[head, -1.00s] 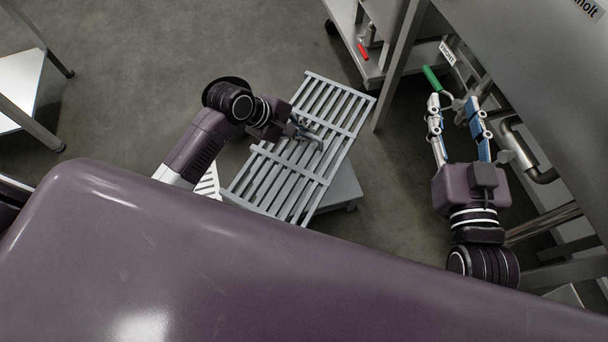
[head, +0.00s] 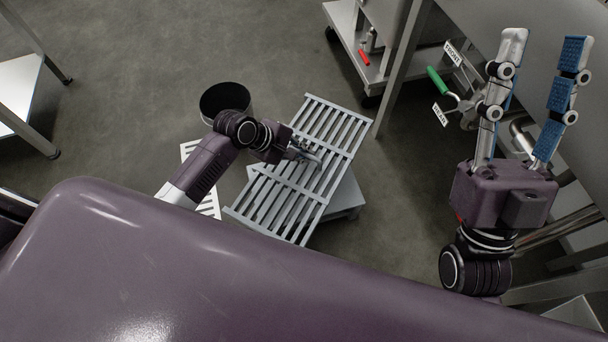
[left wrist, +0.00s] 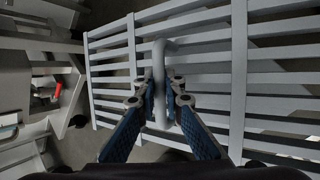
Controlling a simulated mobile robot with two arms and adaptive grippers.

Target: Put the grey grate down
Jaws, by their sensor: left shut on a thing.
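The grey grate (head: 290,186) is a slatted rectangular panel with a bent handle on its face, seen in the head view left of centre. In the left wrist view the grate (left wrist: 275,55) fills most of the picture. My left gripper (head: 308,153) is shut on the grate's handle (left wrist: 160,62), with its blue-padded fingers on both sides of it. The grate is above a light grey step or platform (head: 345,197); I cannot tell whether they touch. My right gripper (head: 538,95) is open and empty at the right, near the steel tank.
A dark round bucket (head: 226,100) stands behind my left arm. A white slatted piece (head: 207,190) lies left of the grate. A green-handled valve (head: 440,82) and steel tank (head: 480,25) are at the right. A wheeled cart (head: 352,40) stands at the back. Open floor (head: 190,50) lies at upper left.

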